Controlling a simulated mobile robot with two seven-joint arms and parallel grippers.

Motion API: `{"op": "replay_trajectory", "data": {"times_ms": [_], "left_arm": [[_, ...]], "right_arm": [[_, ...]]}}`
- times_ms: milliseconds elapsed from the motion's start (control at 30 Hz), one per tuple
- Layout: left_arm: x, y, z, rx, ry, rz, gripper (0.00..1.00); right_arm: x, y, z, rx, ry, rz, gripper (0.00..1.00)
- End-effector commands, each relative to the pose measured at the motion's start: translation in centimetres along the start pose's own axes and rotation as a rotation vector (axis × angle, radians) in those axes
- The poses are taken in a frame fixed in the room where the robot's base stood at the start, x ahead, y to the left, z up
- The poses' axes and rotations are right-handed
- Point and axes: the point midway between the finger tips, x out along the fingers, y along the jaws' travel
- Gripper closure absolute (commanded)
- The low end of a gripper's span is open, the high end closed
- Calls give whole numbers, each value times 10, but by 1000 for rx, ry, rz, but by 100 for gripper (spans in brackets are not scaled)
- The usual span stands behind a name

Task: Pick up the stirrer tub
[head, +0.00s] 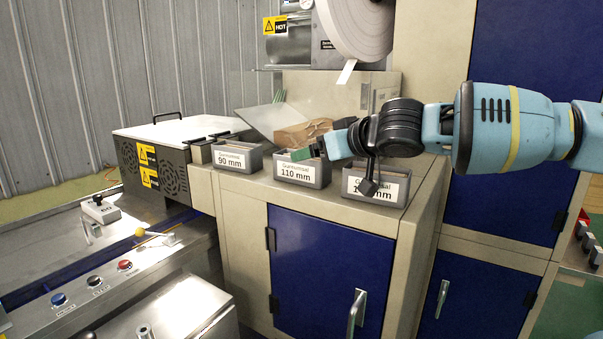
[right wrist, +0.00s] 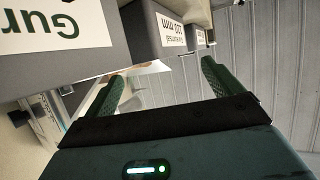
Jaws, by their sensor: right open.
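Three grey tubs with white labels stand in a row on the beige cabinet top: the 90 mm tub (head: 237,158), the 110 mm tub (head: 302,168) and a right tub (head: 376,186) whose number is partly covered by my arm. Which one is the stirrer tub is not clear. My right gripper (head: 320,149) is open and empty, above the right end of the 110 mm tub. The right wrist view shows its two green fingers (right wrist: 160,85) apart with nothing between them, and tubs (right wrist: 172,32) beyond. My left gripper is not in view.
Brown wrapped-looking material (head: 300,135) and a tilted clear panel (head: 268,120) are behind the tubs. A machine with a paper roll (head: 357,28) stands at the back. A black box marked hot (head: 150,165) is at left. Blue cabinet doors (head: 325,270) are below.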

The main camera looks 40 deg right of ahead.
Motion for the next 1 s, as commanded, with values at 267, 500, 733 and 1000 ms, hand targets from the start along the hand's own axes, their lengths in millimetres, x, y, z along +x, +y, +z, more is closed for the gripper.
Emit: {"op": "replay_trajectory", "data": {"times_ms": [267, 500, 733, 1000], "left_arm": [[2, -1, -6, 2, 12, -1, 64], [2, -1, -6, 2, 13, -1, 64], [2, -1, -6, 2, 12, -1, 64], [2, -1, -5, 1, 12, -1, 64]], "right_arm": [[24, 2, 1, -2, -3, 2, 8], [48, 2, 1, 0, -1, 1, 8], [51, 2, 0, 0, 1, 1, 8], [51, 2, 0, 0, 1, 1, 33]]}}
